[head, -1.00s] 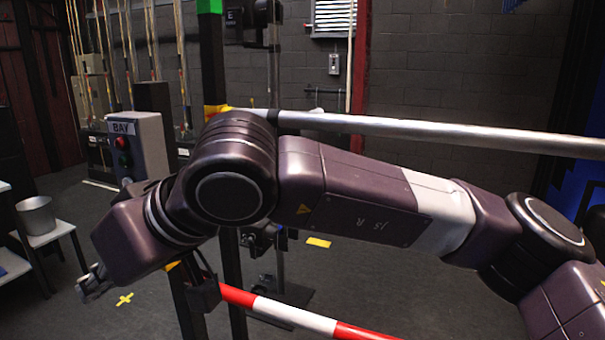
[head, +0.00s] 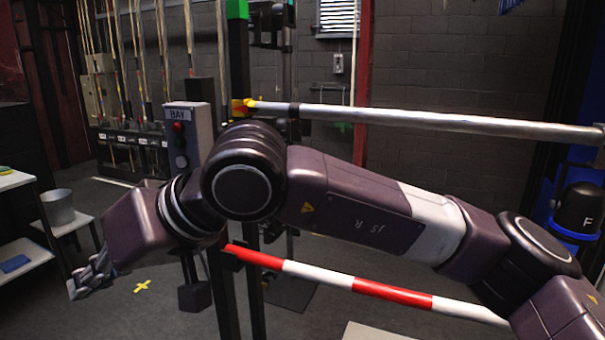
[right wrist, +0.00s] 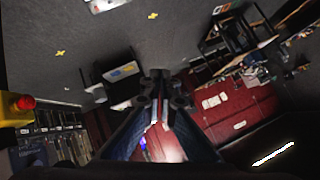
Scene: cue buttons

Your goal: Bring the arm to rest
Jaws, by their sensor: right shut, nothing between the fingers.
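My right arm crosses the head view from the lower right to the left. My right gripper (head: 88,278) hangs at its left end, apart from everything around it. It also shows in the right wrist view (right wrist: 160,78), shut and empty. A grey box marked BAY (head: 200,135) stands behind the arm, with a red button (head: 178,127) above other round buttons. The arm's elbow hides part of the box's post. My left gripper is not in view.
A silver rail (head: 430,121) runs behind the arm. A red and white bar (head: 390,295) runs below it. A metal bucket (head: 58,208) sits on a white stand at the left. A dark device marked F (head: 578,210) stands at the right. Open floor shows around a yellow cross (head: 142,286).

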